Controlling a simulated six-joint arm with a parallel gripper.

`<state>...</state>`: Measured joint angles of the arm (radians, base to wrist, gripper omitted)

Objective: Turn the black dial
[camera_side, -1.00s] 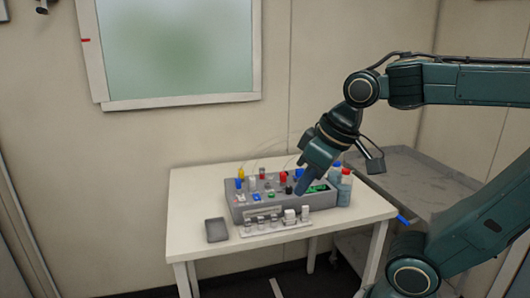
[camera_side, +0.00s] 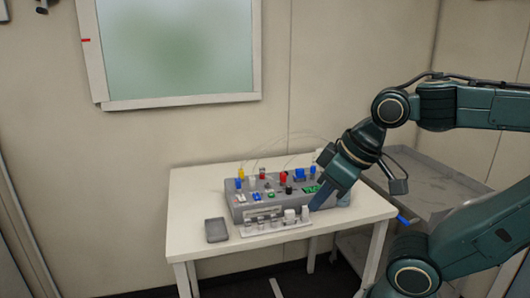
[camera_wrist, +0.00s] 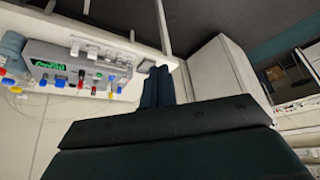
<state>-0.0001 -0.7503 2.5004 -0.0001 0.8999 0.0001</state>
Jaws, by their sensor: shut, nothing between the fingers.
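The black dial (camera_side: 289,188) is a small dark knob on top of the grey bioreactor unit (camera_side: 240,213), beside a red-capped part. It is too small in the side view to tell its angle. In the wrist view the unit (camera_wrist: 35,48) is at the left with its green display, and I cannot clearly pick out the dial. My gripper (camera_side: 316,206) points down and left at the right front of the unit, to the right of the dial and apart from it. Its fingers (camera_wrist: 159,72) are together and empty in the wrist view.
A rack of small vials (camera_side: 275,228) stands along the unit's front. A grey tray (camera_side: 216,230) lies at the left of the white table (camera_side: 195,196). Several coloured caps and thin tubes rise from the unit. The table's left side is clear.

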